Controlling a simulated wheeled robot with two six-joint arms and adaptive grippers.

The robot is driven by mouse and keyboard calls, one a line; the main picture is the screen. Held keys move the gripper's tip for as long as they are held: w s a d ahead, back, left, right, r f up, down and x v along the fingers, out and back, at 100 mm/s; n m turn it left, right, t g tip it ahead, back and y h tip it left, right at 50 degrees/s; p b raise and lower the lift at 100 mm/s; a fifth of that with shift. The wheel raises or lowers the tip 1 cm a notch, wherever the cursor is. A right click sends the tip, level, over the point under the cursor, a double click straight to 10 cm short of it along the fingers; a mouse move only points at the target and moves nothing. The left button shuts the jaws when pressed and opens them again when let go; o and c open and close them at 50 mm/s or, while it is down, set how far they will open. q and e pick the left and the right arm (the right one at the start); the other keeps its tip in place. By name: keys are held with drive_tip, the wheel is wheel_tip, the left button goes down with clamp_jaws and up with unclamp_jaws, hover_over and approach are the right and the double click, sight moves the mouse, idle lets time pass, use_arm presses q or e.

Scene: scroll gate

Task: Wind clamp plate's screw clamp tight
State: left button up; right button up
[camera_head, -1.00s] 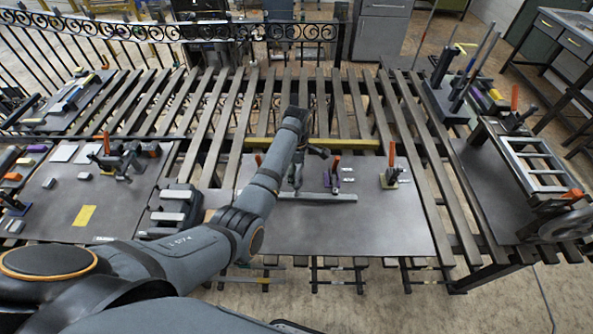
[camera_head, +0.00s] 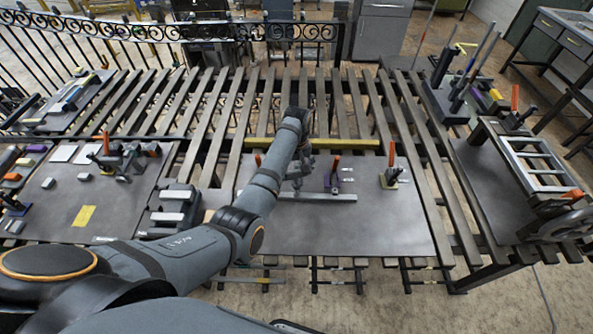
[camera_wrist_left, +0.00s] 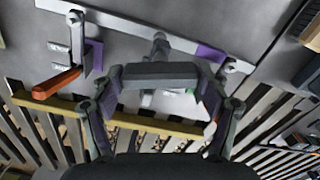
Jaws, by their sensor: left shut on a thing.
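The dark grey clamp plate (camera_head: 385,225) lies on the slatted bench, with a long light-grey bar (camera_head: 335,197) across it. My left gripper (camera_head: 298,182) is over the left part of the bar. In the left wrist view, my left gripper (camera_wrist_left: 163,82) is shut on the grey crosspiece of the screw clamp. The clamp's post (camera_wrist_left: 159,46) shows just beyond the crosspiece, close to the bar (camera_wrist_left: 135,30). The fingers hide most of the clamp, so I cannot tell how tight it is. My right gripper is not in view.
An orange-handled clamp (camera_head: 335,172) stands just right of my gripper, and another orange-handled clamp (camera_head: 391,174) farther right. A yellow rail (camera_head: 345,143) runs behind the plate. The plate's front right is clear.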

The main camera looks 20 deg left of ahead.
use_arm(q)
drive_tip(key=m, duration=0.4)
drive_tip(key=shift+r+m, duration=0.1)
drive_tip(key=shift+m, duration=0.2)
drive_tip(key=m, duration=0.4)
drive_tip(key=shift+w+m, duration=0.1)
drive_tip(key=shift+m, duration=0.2)
drive_tip(key=m, duration=0.4)
drive_tip(key=shift+r+m, duration=0.1)
drive_tip(key=shift+m, duration=2)
drive_tip(key=shift+w, duration=0.1)
drive_tip(key=o, duration=0.9)
drive_tip(key=shift+c, duration=0.2)
drive_tip(key=shift+o, duration=1.4)
drive_tip(key=shift+s, duration=0.2)
